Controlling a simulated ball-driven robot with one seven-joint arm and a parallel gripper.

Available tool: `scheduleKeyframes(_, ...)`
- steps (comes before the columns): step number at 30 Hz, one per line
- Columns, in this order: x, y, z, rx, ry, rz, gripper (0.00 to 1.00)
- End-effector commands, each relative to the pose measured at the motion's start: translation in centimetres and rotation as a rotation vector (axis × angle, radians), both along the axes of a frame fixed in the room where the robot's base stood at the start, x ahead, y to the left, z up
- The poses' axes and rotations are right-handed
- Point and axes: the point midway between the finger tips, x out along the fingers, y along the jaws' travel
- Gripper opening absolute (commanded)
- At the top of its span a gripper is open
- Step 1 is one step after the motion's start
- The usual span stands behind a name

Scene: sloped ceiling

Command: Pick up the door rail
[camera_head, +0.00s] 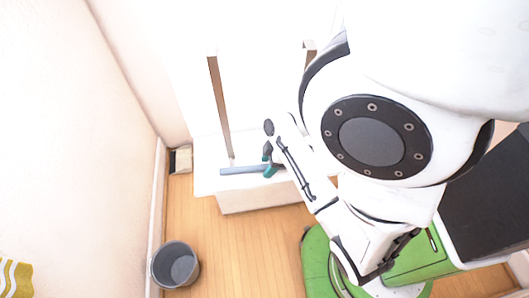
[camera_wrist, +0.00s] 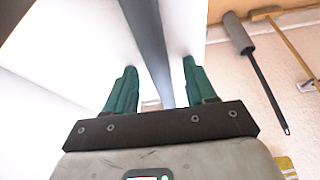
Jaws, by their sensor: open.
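The door rail (camera_head: 243,170) is a long, thin grey bar on a white surface in the head view, left of my gripper (camera_head: 269,168). In the wrist view, the door rail (camera_wrist: 148,42) runs from the top edge down between the two teal fingers of my gripper (camera_wrist: 159,66). The fingers are apart, with a visible gap on each side of the rail. They do not appear to touch it. The rail's right end in the head view is hidden by my gripper. How far the fingertips are above the surface is unclear.
The white surface (camera_head: 207,180) stands against the wall, with a brown upright bar (camera_head: 219,105) behind the rail. A grey bin (camera_head: 176,264) is on the wooden floor at lower left. The wrist view shows a grey roller-like object (camera_wrist: 238,33) with a black handle.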

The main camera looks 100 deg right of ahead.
Motion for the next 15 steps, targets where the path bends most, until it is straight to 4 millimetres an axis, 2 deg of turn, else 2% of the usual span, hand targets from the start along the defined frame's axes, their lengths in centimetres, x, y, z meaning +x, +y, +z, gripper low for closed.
scheduleKeyframes(3, 0.0, -0.01, 0.02, 0.0, 0.0, 0.0, 0.53)
scheduleKeyframes(15, 0.0, -0.01, 0.05, 0.0, 0.0, 0.0, 0.15)
